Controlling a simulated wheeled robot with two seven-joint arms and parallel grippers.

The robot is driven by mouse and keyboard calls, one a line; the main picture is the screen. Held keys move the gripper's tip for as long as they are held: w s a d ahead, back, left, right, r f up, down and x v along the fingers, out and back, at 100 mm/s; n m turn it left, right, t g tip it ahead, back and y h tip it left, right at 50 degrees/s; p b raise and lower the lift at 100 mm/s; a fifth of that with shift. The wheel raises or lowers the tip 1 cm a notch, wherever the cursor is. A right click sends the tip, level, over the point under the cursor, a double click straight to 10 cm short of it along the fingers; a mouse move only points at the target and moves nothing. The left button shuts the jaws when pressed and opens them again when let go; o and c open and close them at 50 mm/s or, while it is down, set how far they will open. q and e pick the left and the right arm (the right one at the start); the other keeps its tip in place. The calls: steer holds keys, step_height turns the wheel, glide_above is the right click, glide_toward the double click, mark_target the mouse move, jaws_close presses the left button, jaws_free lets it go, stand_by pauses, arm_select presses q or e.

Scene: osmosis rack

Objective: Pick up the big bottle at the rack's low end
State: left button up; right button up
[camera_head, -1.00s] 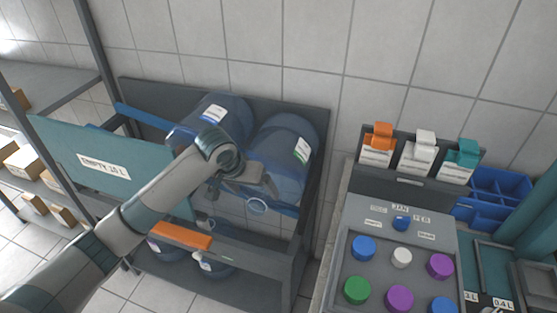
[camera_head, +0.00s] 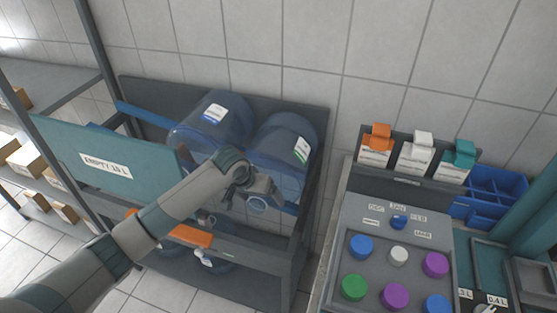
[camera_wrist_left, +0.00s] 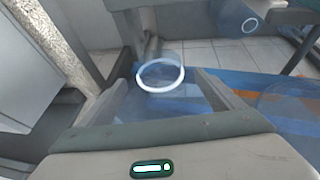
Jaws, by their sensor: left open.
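Two big clear blue bottles lie tilted on the rack's upper level, necks toward the front. The right-hand big bottle (camera_head: 283,146) has a white label, and its pale neck ring (camera_head: 257,206) shows just below my left gripper (camera_head: 262,190). The left-hand big bottle (camera_head: 212,122) lies beside it, partly behind my arm. In the left wrist view, my left gripper (camera_wrist_left: 165,88) is open, with the white neck ring (camera_wrist_left: 160,75) showing between its two fingers. I cannot tell whether the fingers touch the bottle. My right gripper is not in view.
The rack's front rail has an orange piece (camera_head: 190,236), with more bottles below. A teal panel (camera_head: 105,165) reading "EMPTY" stands left. At right, a grey console (camera_head: 410,245) with coloured caps stands close to the rack. A tiled wall closes the back.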

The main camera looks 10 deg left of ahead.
arm_select(q)
steer(key=p+x, duration=0.1)
steer(key=x, duration=0.2)
steer(key=shift+s+a, duration=0.1)
steer(key=shift+w+f+p, duration=0.25)
steer(key=shift+f+p, duration=0.05)
steer(key=shift+f, duration=0.4)
steer(key=shift+w, duration=0.1)
steer(key=c, duration=2.1)
steer(key=shift+o, duration=0.2)
steer(key=shift+r, duration=0.2)
step_height(320, 180, up, 28)
steer(key=b, duration=0.7)
